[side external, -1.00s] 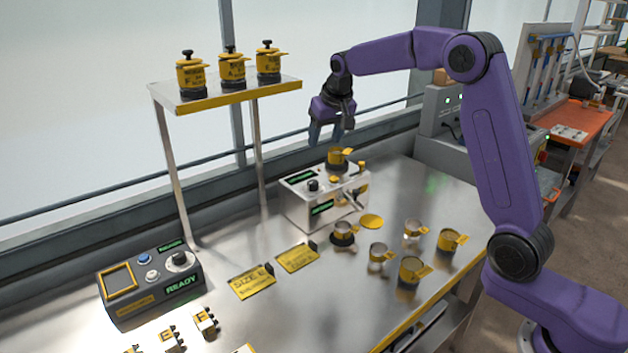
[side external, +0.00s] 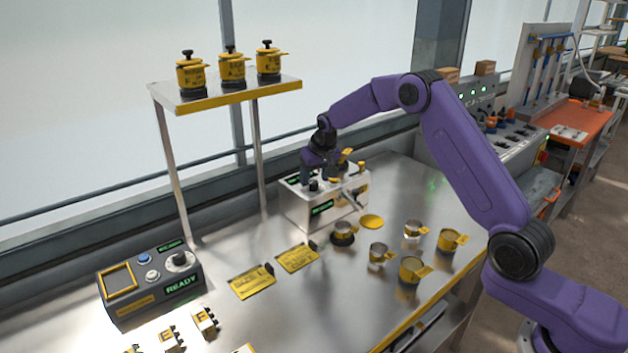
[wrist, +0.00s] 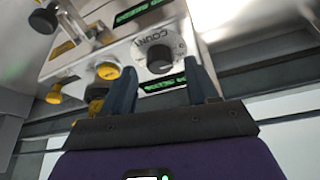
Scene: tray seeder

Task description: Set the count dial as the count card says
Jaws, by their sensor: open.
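The count dial (wrist: 159,60) is a black knob on the light box, with the word COUNT beside it in the wrist view. My gripper (wrist: 163,82) is open, one blue finger on each side of the dial's near edge; I cannot tell whether they touch it. In the side view my gripper (side external: 318,177) is low over the box (side external: 325,213), and the dial (side external: 314,186) shows just below it. Two yellow cards lie on the table, a front one (side external: 251,282) and a rear one (side external: 297,258); their writing is too small to read now.
A dark console with a READY display (side external: 150,283) stands at the left. A shelf (side external: 225,96) with yellow-and-black canisters rises at the back left.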

